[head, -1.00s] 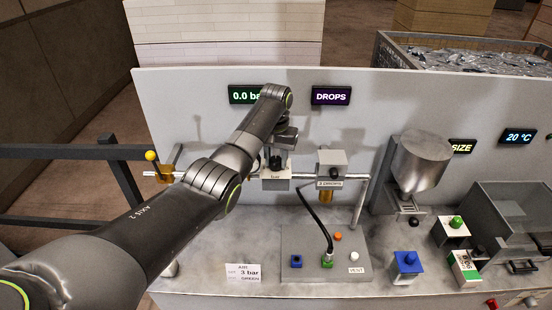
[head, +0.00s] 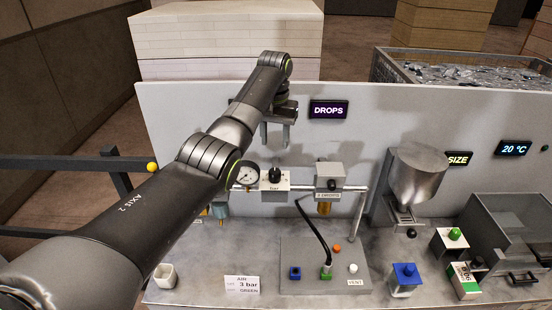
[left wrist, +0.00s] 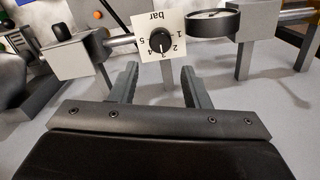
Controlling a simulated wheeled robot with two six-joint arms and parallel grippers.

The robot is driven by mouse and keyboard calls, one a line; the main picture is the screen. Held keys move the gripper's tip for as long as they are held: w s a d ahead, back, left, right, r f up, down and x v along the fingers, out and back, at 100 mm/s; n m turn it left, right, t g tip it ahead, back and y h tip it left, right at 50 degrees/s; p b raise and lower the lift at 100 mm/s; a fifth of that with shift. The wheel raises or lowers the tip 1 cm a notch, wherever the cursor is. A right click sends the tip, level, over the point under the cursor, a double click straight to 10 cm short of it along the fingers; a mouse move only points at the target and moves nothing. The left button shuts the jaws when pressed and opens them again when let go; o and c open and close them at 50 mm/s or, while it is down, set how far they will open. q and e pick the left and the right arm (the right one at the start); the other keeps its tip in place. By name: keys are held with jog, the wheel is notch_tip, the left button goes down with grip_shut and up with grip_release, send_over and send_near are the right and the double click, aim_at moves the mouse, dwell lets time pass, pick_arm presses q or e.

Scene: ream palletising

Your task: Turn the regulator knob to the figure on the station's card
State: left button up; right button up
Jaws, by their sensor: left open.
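The black regulator knob (head: 274,176) sits on a white plate marked "bar" on the pipe. In the left wrist view the knob (left wrist: 160,41) is ringed by figures 1 to 5, and its pale mark appears to point near 3. My left gripper (head: 277,142) is open and empty above the knob, apart from it. Its spread fingers (left wrist: 158,75) also show in the left wrist view. The station's card (head: 242,285) on the bench reads "AIR", "3 bar", "GREEN". The round gauge (head: 246,176) is left of the knob; its needle is too small to read. My right gripper is out of view.
A grey block (head: 329,176) on the pipe stands right of the knob. A panel with buttons (head: 310,259) and a black hose lies in front. The hopper (head: 416,172) is further right. The back panel carries a "DROPS" display (head: 328,110).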

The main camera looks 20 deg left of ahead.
pick_arm(q)
notch_tip(320, 180, up, 6)
jog(key=shift+w+f, duration=0.1)
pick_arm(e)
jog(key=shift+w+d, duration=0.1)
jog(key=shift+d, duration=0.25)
pick_arm(q)
jog(key=shift+f, duration=0.1)
